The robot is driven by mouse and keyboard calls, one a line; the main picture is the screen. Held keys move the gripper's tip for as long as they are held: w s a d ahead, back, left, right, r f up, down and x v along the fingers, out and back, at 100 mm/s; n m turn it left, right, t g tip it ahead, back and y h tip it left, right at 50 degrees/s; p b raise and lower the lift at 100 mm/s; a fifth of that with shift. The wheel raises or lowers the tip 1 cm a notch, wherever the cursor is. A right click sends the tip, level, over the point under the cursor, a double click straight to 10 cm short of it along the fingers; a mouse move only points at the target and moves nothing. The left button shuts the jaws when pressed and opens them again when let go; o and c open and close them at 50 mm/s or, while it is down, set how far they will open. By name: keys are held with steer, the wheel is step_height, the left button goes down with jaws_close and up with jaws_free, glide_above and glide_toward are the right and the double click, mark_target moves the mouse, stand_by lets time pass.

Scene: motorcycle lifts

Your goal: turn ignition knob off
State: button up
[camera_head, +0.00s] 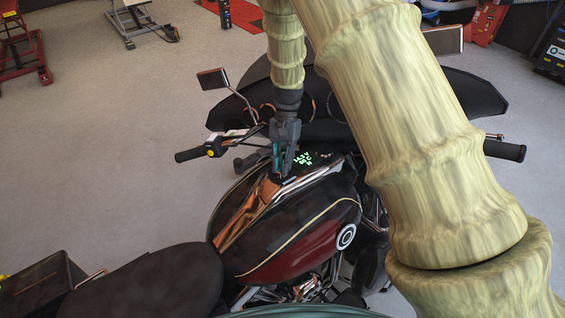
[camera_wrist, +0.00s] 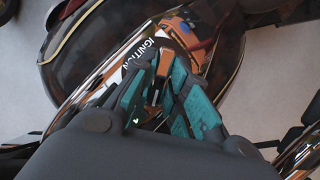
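The motorcycle's tank console bears a white label reading IGNITION (camera_wrist: 133,62) in the wrist view. An orange-copper bar, which looks like the ignition knob (camera_wrist: 164,64), stands beside the label, between my fingertips. My gripper (camera_head: 281,173) points down at the console just behind the handlebar in the head view, and hides the knob there. In the wrist view my gripper (camera_wrist: 164,70) has its teal-padded fingers on both sides of the knob with a narrow gap between them. Whether both fingertips touch the knob is not clear. The knob's pointing direction is hard to read.
Green lit display marks (camera_head: 303,159) show right of my gripper. The handlebar's left grip (camera_head: 190,155), a mirror (camera_head: 212,79) and the dark windshield fairing (camera_head: 440,95) surround the area. The red-and-black tank (camera_head: 290,235) lies below. Open floor is at the left.

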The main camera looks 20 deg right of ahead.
jaws_close()
steer(key=n+h, duration=0.1)
steer(key=n, duration=0.1)
steer(key=n+g, duration=0.1)
steer(key=n, duration=0.2)
steer(key=shift+a+n+h+p, duration=0.1)
steer(key=shift+n+h+p, duration=0.2)
steer(key=shift+h+p, duration=0.1)
steer(key=n+h, duration=0.1)
steer(key=n, duration=0.2)
steer(key=n+h, duration=0.1)
steer(key=n, duration=0.2)
steer(key=shift+w+a, duration=0.1)
steer(key=shift+n, duration=0.4)
steer(key=o, duration=0.7)
jaws_free()
steer(key=shift+o, duration=0.2)
steer(key=v, duration=1.2)
